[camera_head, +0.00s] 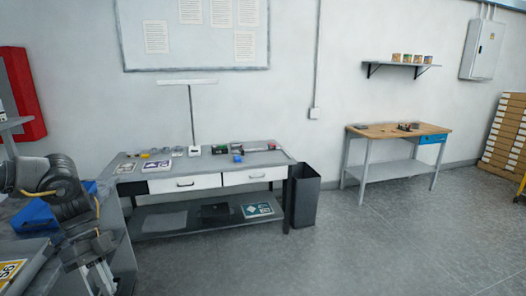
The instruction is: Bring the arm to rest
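My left arm comes in from the left, dark grey with a yellow band. Its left gripper (98,276) hangs down near the bottom left, beside the edge of a near grey surface (122,262). Two pale fingers show, but they are too small and blurred to tell how far apart they are. I see nothing held between them. My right arm and gripper are not in view.
A blue bin (36,216) and a yellow-labelled item (12,272) lie near my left arm. A grey workbench (215,165) with small items stands ahead, a dark waste bin (304,196) beside it. A wooden-topped table (385,134) stands right.

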